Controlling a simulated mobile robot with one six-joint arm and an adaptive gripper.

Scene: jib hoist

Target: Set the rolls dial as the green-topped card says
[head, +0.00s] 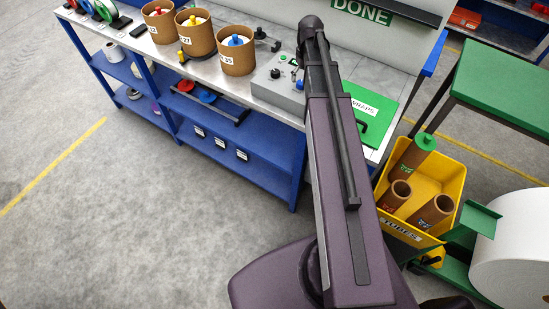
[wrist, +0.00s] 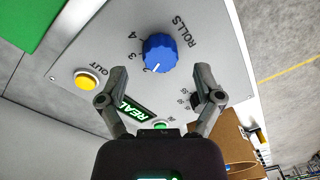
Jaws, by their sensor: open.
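The rolls dial (wrist: 160,53) is a blue ribbed knob on a grey control box (wrist: 85,45), with "ROLLS" printed beside it and the numbers 3 and 4 along its rim. A pale pointer mark shows on the knob's lower edge; I cannot tell surely which number it points at. In the head view, the control box (head: 278,92) stands on the bench, partly behind my arm. My gripper (wrist: 160,76) is open, its two fingers spread on either side of the space just below the dial, apart from it. I cannot make out a green-topped card.
The box also has a yellow CUT button (wrist: 87,79), a black switch (wrist: 192,99) and a lit green display (wrist: 125,109). A green WRAPS panel (head: 376,110) lies right of my arm. Cardboard drums (head: 236,56) stand left. A yellow tube bin (head: 438,175) is at right.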

